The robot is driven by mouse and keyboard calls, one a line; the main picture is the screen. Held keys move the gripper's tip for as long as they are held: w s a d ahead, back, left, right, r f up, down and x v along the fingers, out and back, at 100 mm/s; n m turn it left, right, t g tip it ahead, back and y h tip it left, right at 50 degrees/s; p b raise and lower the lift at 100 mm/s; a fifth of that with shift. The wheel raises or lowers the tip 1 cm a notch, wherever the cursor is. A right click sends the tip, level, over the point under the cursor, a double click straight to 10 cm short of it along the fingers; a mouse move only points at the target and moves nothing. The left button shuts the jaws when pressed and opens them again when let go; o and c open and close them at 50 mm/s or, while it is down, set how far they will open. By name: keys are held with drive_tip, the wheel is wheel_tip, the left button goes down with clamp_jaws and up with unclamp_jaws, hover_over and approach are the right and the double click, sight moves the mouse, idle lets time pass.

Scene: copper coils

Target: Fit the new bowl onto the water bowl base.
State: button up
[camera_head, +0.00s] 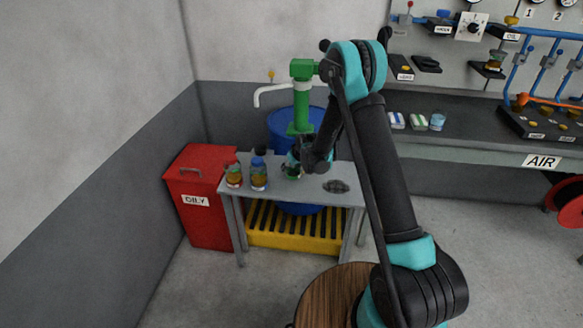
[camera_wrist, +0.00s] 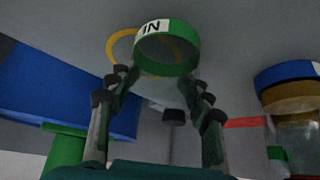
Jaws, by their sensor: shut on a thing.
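My gripper (camera_head: 308,155) is at the grey metal table, beside the jars and in front of the green post. In the wrist view, its two fingers (camera_wrist: 158,88) are shut on a pale, clear body, probably the new bowl (camera_wrist: 172,92). A green ring with an "IN" label (camera_wrist: 167,50) sits at the fingertips, right above this body. I cannot tell whether the ring belongs to the held bowl or to the base. A yellow ring (camera_wrist: 122,45) shows behind it. In the head view the gripper hides most of the held thing.
A red-topped jar (camera_head: 233,176) and a blue-topped jar (camera_head: 258,175) stand left of my gripper; the blue-topped one shows in the wrist view (camera_wrist: 288,92). A dark flat piece (camera_head: 336,186) lies right. A blue drum (camera_head: 283,121) and green post (camera_head: 302,105) stand behind.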

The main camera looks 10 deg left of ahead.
drive_tip(key=o, duration=1.4)
drive_tip(key=shift+c, duration=0.2)
drive_tip(key=s+d+r+m+h, duration=0.1)
drive_tip(key=s+d+r+m, duration=0.1)
drive_tip(key=s+d+r, duration=1.25)
drive_tip(key=s+d+r+m, duration=0.1)
drive_tip(key=s+d+r, duration=0.1)
drive_tip(key=s+d, duration=0.4)
drive_tip(key=s+d+r+m+h, duration=0.1)
drive_tip(key=s+d+r, duration=0.1)
drive_tip(key=s+d, duration=0.3)
drive_tip(key=s, duration=0.4)
drive_tip(key=shift+s+d+r+m+g+h, duration=0.3)
drive_tip(key=shift+s+d+r+m+g, duration=0.1)
drive_tip(key=shift+o, duration=0.7)
drive_tip(key=s+d+f+m, duration=0.1)
drive_tip(key=s+d, duration=0.3)
drive_tip(key=s, duration=0.5)
drive_tip(key=shift+s+f+m+g+h, duration=0.3)
drive_tip(key=shift+f+h, duration=0.1)
drive_tip(key=shift+f, duration=0.15)
